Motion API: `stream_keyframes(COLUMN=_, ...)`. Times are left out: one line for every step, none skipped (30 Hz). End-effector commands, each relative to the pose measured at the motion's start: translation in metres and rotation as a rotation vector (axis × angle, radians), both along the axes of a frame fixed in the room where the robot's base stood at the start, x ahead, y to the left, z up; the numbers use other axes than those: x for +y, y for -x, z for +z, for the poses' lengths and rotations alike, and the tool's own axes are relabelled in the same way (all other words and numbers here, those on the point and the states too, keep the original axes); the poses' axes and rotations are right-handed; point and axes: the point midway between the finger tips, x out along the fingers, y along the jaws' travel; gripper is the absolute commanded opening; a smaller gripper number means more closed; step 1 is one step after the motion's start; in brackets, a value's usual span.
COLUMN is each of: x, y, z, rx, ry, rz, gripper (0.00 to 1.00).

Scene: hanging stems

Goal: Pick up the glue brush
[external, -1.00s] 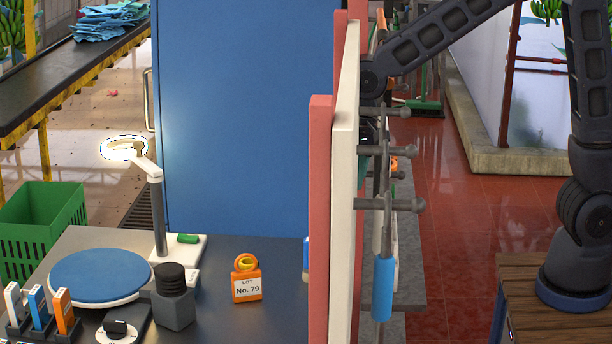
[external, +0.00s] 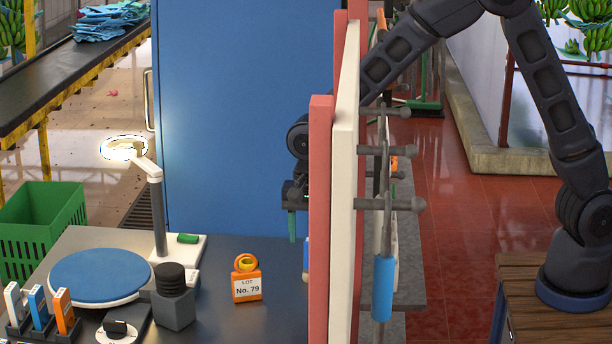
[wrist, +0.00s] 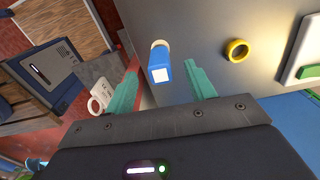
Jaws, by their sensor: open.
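My gripper (wrist: 162,66) is open, with teal fingers, and points down over the grey table left of the pink and cream panel. One finger shows in the external view (external: 292,226); the panel hides the rest. A blue block-like item (wrist: 160,70) with a white square face and a cream end appears between the fingertips in the wrist view, not gripped. Its blue edge shows beside the panel (external: 306,256). I cannot tell whether it is the glue brush. A blue-handled tool (external: 383,287) hangs on the panel's other side.
The panel (external: 343,240) stands close right of my gripper. An orange lot tag (external: 246,286) with a yellow ring (wrist: 237,50), a dark bottle (external: 173,300), a lamp (external: 157,215) and a blue turntable (external: 100,277) stand on the table. Grey pegs (external: 390,204) jut out right.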

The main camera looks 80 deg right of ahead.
Motion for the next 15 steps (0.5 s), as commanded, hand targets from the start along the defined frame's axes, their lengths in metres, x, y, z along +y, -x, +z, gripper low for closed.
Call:
stream_keyframes(x=0.000, y=0.000, z=-0.007, rx=0.001, ry=0.000, rz=-0.001, gripper=0.55)
stream_keyframes(x=-0.001, y=0.000, z=-0.011, rx=0.001, ry=0.000, rz=-0.001, gripper=0.55)
stream_keyframes(x=-0.001, y=0.000, z=-0.015, rx=0.001, ry=0.000, rz=-0.001, gripper=0.55)
stream_keyframes(x=-0.001, y=0.000, z=-0.018, rx=0.001, ry=0.000, rz=-0.001, gripper=0.55)
stream_keyframes(x=-0.001, y=0.000, z=-0.020, rx=0.000, ry=0.000, rz=-0.001, gripper=0.55)
stream_keyframes(x=-0.001, y=0.000, z=-0.022, rx=-0.001, ry=0.000, rz=0.000, gripper=0.55)
stream_keyframes(x=-0.001, y=0.000, z=-0.023, rx=-0.001, ry=0.000, rz=0.000, gripper=0.55)
stream_keyframes(x=-0.001, y=0.000, z=-0.024, rx=-0.002, ry=0.000, rz=0.000, gripper=0.55)
stream_keyframes(x=-0.001, y=0.000, z=-0.025, rx=-0.002, ry=-0.001, rz=0.000, gripper=0.55)
stream_keyframes(x=-0.001, y=0.000, z=-0.027, rx=-0.002, ry=-0.001, rz=0.000, gripper=0.55)
stream_keyframes(x=-0.001, y=0.000, z=-0.028, rx=-0.001, ry=-0.001, rz=0.001, gripper=0.55)
stream_keyframes(x=-0.001, y=0.000, z=-0.030, rx=-0.001, ry=-0.001, rz=0.001, gripper=0.55)
stream_keyframes(x=-0.001, y=0.000, z=-0.033, rx=0.000, ry=-0.001, rz=0.001, gripper=0.55)
stream_keyframes(x=-0.002, y=0.000, z=-0.036, rx=0.000, ry=-0.001, rz=0.001, gripper=0.55)
stream_keyframes(x=-0.002, y=0.000, z=-0.041, rx=0.000, ry=0.000, rz=0.001, gripper=0.55)
